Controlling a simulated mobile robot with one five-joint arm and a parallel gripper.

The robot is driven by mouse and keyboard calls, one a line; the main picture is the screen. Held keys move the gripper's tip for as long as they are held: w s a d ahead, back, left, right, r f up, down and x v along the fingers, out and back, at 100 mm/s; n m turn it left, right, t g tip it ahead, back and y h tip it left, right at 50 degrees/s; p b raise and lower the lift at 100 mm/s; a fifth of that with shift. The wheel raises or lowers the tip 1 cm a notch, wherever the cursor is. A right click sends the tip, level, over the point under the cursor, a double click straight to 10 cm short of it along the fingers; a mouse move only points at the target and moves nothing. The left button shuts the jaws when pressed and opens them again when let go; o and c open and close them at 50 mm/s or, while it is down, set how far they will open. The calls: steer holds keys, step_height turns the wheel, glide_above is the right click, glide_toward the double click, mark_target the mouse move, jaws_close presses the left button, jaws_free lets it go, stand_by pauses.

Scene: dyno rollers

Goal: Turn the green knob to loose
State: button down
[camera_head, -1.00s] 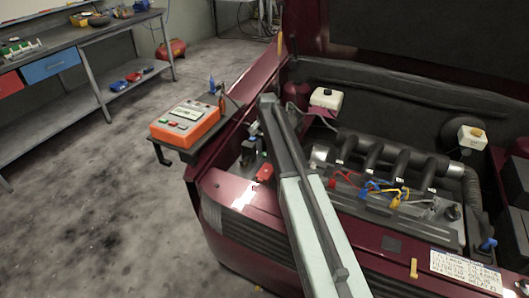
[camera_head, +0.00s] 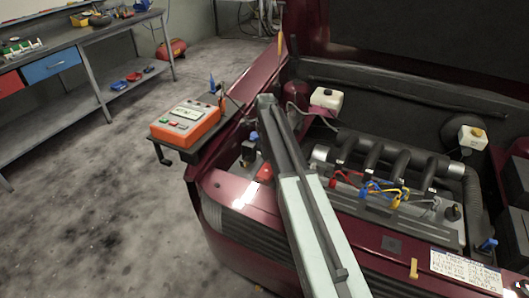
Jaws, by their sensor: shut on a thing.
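I cannot make out a green knob in the head view. My arm rises from the bottom of the view, across the front of the dark red car, to a bend above the left side of its open engine bay (camera_head: 400,243). Beyond this bend my arm is hidden behind itself, and I do not see my gripper's fingertips. A small blue part (camera_head: 254,136) shows just left of my arm, above a dark part; I cannot tell what it belongs to. A red part (camera_head: 265,173) lies just below, beside my arm.
An orange tester (camera_head: 185,125) with small buttons stands on a dark shelf left of the car. A workbench (camera_head: 92,33) runs along the back left. The floor at left is clear.

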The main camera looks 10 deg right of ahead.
steer(key=shift+m, duration=0.5)
stand_by(0.3)
steer(key=c, duration=1.2)
jaws_free()
steer(key=r+p, duration=0.8)
steer(key=shift+s, duration=0.2)
steer(key=shift+f, duration=0.1)
